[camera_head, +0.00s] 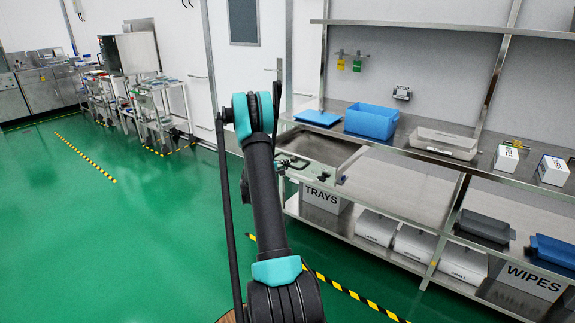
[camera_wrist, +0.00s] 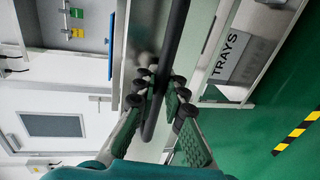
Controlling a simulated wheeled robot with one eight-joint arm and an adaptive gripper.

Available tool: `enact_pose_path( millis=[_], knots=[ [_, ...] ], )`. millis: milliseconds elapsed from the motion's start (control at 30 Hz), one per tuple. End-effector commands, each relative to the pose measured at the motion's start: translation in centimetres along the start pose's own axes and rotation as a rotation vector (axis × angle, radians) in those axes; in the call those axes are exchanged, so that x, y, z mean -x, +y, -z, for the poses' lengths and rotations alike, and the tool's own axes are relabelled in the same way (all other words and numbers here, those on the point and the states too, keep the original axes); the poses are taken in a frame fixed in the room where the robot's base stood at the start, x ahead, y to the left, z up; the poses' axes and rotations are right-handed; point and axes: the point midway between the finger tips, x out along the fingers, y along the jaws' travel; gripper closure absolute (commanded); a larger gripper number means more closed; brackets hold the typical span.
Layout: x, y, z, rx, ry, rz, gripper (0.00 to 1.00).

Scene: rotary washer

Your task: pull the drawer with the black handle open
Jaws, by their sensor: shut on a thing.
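The black handle (camera_wrist: 172,55) is a long round bar that runs through the wrist view. My gripper (camera_wrist: 161,97) has its green-padded fingers on both sides of this bar and is shut on it. In the head view my gripper (camera_head: 293,164) is at the front of the steel drawer (camera_head: 325,149), under the left end of the worktop. The drawer appears to stand out from the bench, with part of its inside showing. The handle is mostly hidden there by my gripper and arm.
The steel worktop (camera_head: 392,139) holds a blue bin (camera_head: 371,121), a blue tray (camera_head: 318,117) and a grey tray (camera_head: 444,142). A box marked TRAYS (camera_head: 322,208) is on the lower shelf. Green floor (camera_head: 130,235) is open at left. Striped tape (camera_head: 340,285) runs before the bench.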

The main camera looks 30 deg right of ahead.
Motion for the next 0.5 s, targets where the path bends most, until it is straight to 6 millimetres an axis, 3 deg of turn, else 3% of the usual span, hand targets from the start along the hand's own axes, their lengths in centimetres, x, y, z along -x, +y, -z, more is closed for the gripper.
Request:
enact_pose_path(
  millis=[300, 333, 500],
  knots=[
    [0.03, -0.03, 0.01, 0.000, 0.000, 0.000, 1.00],
    [0.02, -0.02, 0.01, 0.000, 0.000, 0.000, 0.87],
    [0.02, -0.02, 0.01, 0.000, 0.000, 0.000, 0.68]
  ],
)
